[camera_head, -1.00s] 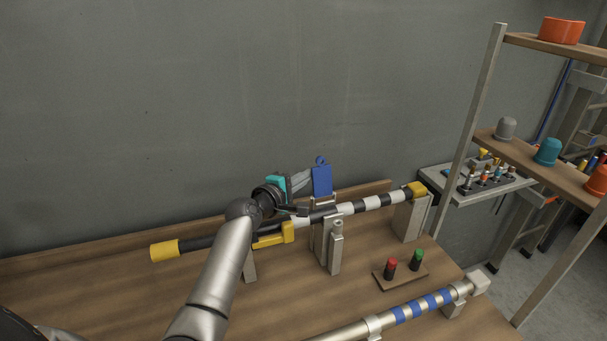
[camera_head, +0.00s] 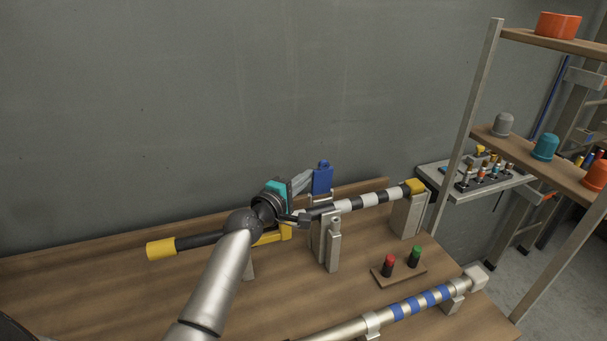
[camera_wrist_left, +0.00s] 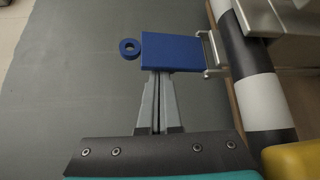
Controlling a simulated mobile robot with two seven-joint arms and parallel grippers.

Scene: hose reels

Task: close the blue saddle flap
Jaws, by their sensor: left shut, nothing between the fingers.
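The blue saddle flap (camera_head: 322,181) stands raised behind the black-and-white banded bar (camera_head: 365,200). In the left wrist view the flap (camera_wrist_left: 170,53) shows as a blue plate with a ring at its left end and a metal hinge bracket (camera_wrist_left: 213,53) at its right end. My left gripper (camera_head: 308,177) is shut and empty, with its fingertips (camera_wrist_left: 157,76) at the flap's edge. They look to be touching it or very close; I cannot tell which. The grey saddle post (camera_head: 333,245) stands below the flap. My right gripper is not in view.
A small board (camera_head: 399,275) with a red knob and a green knob lies right of the post. A blue-banded pipe (camera_head: 420,304) runs along the front. A shelf (camera_head: 530,155) stands at the right. The wall is close behind the bench.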

